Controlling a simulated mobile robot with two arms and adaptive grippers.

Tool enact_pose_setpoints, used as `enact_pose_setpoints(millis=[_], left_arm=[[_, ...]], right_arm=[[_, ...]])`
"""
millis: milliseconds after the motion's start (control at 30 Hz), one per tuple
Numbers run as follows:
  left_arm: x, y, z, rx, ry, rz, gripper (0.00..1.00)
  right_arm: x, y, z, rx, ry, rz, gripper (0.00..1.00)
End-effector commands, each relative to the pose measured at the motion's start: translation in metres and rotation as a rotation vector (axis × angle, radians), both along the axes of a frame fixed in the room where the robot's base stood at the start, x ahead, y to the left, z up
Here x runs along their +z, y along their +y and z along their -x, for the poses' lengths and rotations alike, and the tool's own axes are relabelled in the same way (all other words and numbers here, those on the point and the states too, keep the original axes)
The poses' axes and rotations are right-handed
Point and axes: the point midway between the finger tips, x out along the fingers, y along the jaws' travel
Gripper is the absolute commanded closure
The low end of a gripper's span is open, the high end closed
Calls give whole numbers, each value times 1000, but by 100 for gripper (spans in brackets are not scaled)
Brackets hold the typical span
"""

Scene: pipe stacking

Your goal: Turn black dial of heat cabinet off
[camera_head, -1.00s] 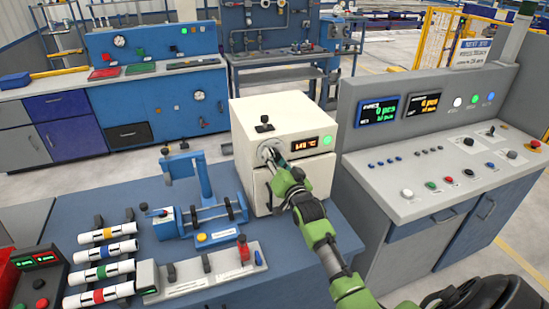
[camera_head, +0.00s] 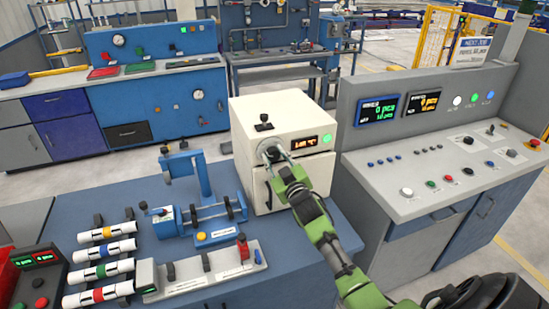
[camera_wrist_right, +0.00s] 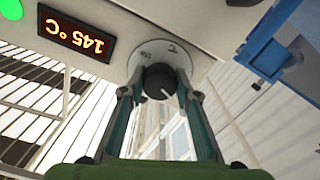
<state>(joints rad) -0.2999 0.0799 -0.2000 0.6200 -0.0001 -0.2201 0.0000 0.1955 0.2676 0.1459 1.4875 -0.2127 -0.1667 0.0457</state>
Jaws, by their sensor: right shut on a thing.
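The heat cabinet (camera_head: 250,122) is a cream box on the blue table, with an orange display and a green light on its front. The right wrist view shows it upside down, its display (camera_wrist_right: 75,34) reading 145 °C. The black dial (camera_wrist_right: 160,80) sits on a round pale plate (camera_wrist_right: 172,55) and has a white mark on it. My right gripper (camera_wrist_right: 161,88) has a finger on each side of the dial and is shut on it. My left gripper is not in view.
A blue fixture (camera_head: 200,205) stands left of the cabinet, with several banded white pipes (camera_head: 105,250) further left. A grey control console (camera_head: 440,165) stands close on the right. The blue table is bare in front of the cabinet.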

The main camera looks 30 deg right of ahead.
Motion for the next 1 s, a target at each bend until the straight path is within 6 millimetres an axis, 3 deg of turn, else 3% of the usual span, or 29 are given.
enact_pose_setpoints(millis=[600,1000], left_arm=[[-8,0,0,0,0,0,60],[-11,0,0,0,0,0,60]], right_arm=[[-1,-1,0,0,137,566,92],[0,-1,1,0,199,822,92]])
